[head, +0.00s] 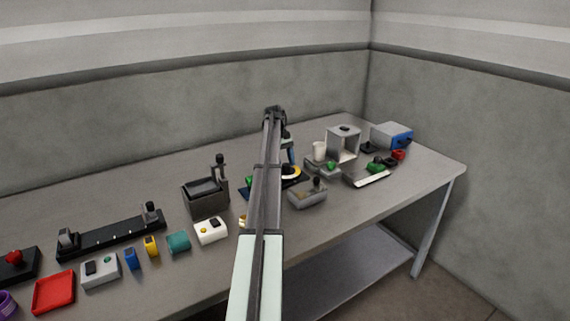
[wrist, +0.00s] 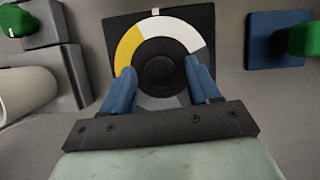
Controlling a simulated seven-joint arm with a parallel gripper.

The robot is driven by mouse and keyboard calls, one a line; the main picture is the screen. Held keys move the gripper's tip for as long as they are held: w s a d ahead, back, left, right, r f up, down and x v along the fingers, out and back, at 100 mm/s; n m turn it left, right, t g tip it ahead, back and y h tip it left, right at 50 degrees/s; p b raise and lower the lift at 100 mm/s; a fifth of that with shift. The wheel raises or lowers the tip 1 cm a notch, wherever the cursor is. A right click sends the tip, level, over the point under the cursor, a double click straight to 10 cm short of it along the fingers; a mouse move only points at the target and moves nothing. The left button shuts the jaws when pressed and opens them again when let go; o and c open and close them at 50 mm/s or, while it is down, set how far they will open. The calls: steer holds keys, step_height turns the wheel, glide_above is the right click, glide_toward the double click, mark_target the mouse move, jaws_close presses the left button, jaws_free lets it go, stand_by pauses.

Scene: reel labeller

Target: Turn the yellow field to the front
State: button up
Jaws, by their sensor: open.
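A round dial (wrist: 158,40) with yellow, white, grey and dark fields around a dark hub (wrist: 159,72) sits on a black square plate (wrist: 113,32). A small pale mark (wrist: 155,12) is on the plate's upper edge in the wrist view. The yellow field (wrist: 128,48) lies left of the mark, and the white field lies at and right of it. In the head view the dial (head: 291,172) is partly hidden by my arm. My gripper (wrist: 160,77) is open over the dial, its blue fingers on either side of the hub. I cannot tell whether they touch it.
A blue pad (wrist: 272,45) with a green part stands right of the dial in the wrist view. A grey block (wrist: 60,62) and a white cylinder (wrist: 25,92) are on the left. In the head view a grey box (head: 307,196) stands close in front.

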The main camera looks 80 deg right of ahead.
steer(key=shift+w+d+r, duration=0.1)
steer(key=shift+d+r, duration=0.05)
steer(key=shift+r, duration=0.25)
steer(key=shift+w+d+r, duration=0.25)
steer(key=shift+r, duration=0.2)
steer(key=shift+w+d+r, duration=0.2)
steer(key=shift+r, duration=0.2)
steer(key=w+d, duration=0.3)
steer(key=w, duration=0.1)
steer(key=w+d, duration=0.4)
steer(key=shift+w+d+f, duration=0.1)
steer(key=shift+w+d, duration=0.15)
steer(key=shift+w, duration=0.05)
steer(key=s+a+r+n+t+h, duration=0.1)
steer(key=s+a+r+n+t, duration=0.35)
steer(key=s, duration=0.35)
steer(key=s+a+r+n+t+h, duration=0.1)
steer(key=s+a+r+n+t, duration=0.25)
steer(key=s+r+n, duration=0.35)
steer(key=shift+m, duration=0.55)
steer(key=x, duration=0.5)
steer(key=s+x, duration=0.1)
steer(key=x, duration=0.8)
steer(key=shift+s+f, duration=0.25)
steer(key=shift+f, duration=0.5)
